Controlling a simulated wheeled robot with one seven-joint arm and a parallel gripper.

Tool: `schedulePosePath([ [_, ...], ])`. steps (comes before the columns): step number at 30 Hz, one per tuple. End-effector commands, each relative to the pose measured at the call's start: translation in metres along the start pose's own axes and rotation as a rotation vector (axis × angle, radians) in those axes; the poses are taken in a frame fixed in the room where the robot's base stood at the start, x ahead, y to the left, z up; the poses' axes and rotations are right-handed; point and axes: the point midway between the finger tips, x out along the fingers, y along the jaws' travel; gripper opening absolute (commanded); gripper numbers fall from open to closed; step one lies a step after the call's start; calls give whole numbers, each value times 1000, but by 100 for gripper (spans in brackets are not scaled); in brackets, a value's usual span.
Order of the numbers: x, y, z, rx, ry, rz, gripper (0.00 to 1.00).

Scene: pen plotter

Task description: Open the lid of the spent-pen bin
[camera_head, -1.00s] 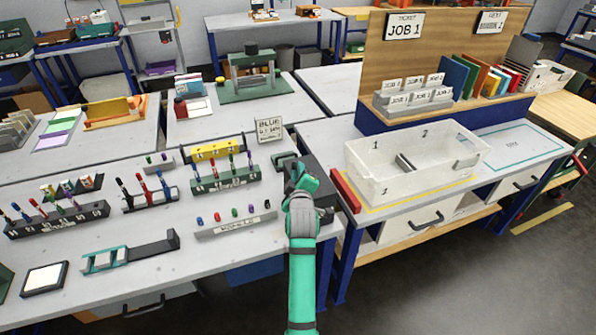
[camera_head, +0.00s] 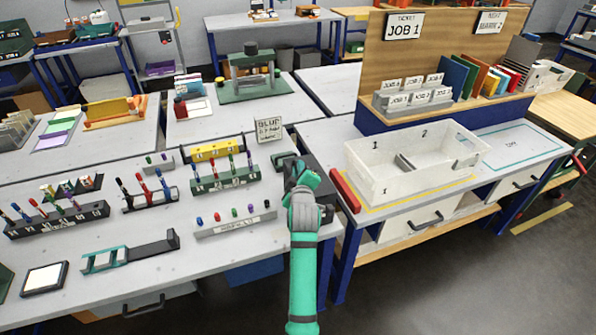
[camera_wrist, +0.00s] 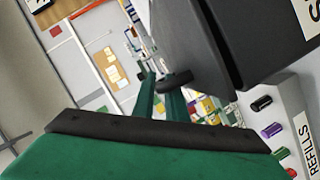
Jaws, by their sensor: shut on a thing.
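The spent-pen bin (camera_head: 321,184) is a dark box near the right edge of the pen table, partly hidden behind my gripper (camera_head: 299,174). In the wrist view the bin (camera_wrist: 195,35) fills the upper right as a black block, with a thin seam between two parts and a label cut off by the frame edge. My green fingers (camera_wrist: 163,92) are shut on a small black handle (camera_wrist: 174,80) on the bin's side. I see no clear gap under the lid, so it looks shut or nearly so.
A refills rack (camera_head: 235,225) with coloured caps stands just left of the bin; it also shows in the wrist view (camera_wrist: 285,120). A red block (camera_head: 345,191) and a clear tray (camera_head: 375,181) are to the right. A small sign (camera_head: 270,128) stands behind.

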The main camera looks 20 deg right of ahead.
Motion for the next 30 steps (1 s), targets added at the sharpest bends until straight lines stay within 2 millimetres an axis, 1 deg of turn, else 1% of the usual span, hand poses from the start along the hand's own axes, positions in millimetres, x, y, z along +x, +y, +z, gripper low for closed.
schedulePosePath([
  [8, -1, 23, -3, 169, 4, -64, 0],
  [17, 0, 54, 0, 433, 9, -168, 0],
  [23, 3, 73, 8, 610, 11, -239, 0],
  [30, 8, 93, 21, 823, 13, -322, 0],
])
